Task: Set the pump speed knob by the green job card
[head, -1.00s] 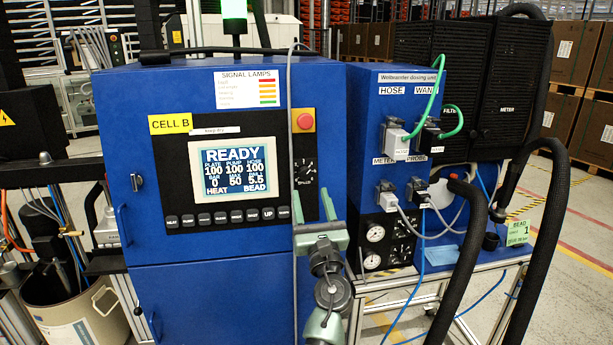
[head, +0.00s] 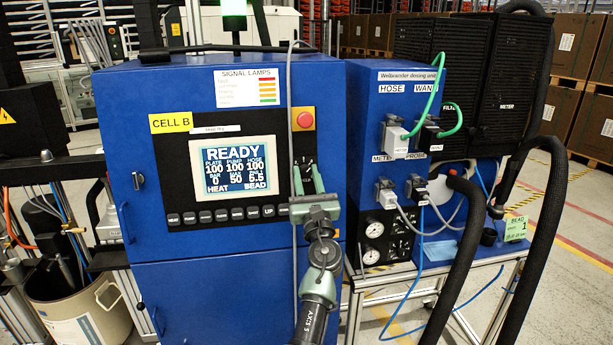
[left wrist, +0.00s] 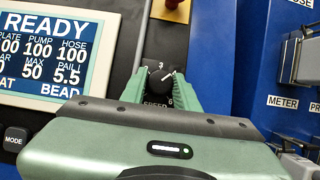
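The speed knob (left wrist: 163,79) is a small black dial with a white pointer mark and numbers around it, on the black panel right of the screen. The pointer appears to aim up and right, between 3 and 6. My left gripper (head: 308,180) is open in front of it. In the left wrist view its two green fingers (left wrist: 160,88) stand either side of the dial; I cannot tell whether they touch it. The green job card (head: 516,228) on the right cart reads BEAD and 1; its lower line is too small to read. My right gripper is out of view.
The screen (head: 233,167) shows READY, PUMP 100, MAX 50 and BEAD. A button row (head: 228,214) runs below it and a red stop button (head: 305,119) sits above the knob. A grey cable (head: 292,90) hangs close beside the left gripper. Black hoses (head: 462,250) stand to the right.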

